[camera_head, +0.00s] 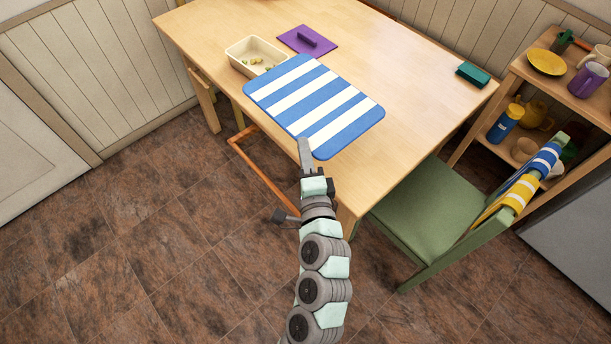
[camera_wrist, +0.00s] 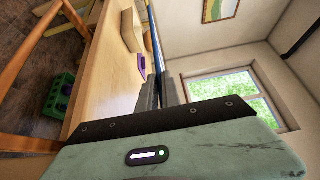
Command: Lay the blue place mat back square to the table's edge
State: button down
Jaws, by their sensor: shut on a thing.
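The place mat (camera_head: 318,97) is blue with white stripes. Its near edge lies roughly along the table's near long edge in the head view. My gripper (camera_head: 304,152) is shut on this near edge, close to the mat's near corner. In the wrist view the mat (camera_wrist: 156,45) shows edge-on as a thin blue strip between my fingers (camera_wrist: 161,92). A gap shows there between mat and table (camera_wrist: 103,85), so the mat seems held a little above the wood. The table (camera_head: 400,75) is light wood. The mat's underside is hidden.
A cream tray (camera_head: 237,63) with yellowish pieces and a purple board with a handle (camera_head: 290,37) sit beyond the mat. A green block (camera_head: 473,73) lies at the table's right end. A green chair (camera_head: 425,195) stands at the right, before a shelf (camera_head: 515,65). The table's right half is mostly clear.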

notch_tip(320, 180, down, 14)
jog(key=b, duration=0.5)
jog(key=shift+r, duration=0.2)
jog(key=shift+f, duration=0.15)
jog(key=c, duration=1.5)
grip_release()
jog(key=shift+c, duration=0.2)
jog(key=s+d, duration=0.2)
jog(key=s, duration=0.9)
jog(key=shift+s+p, duration=0.35)
jog(key=shift+s, duration=0.05)
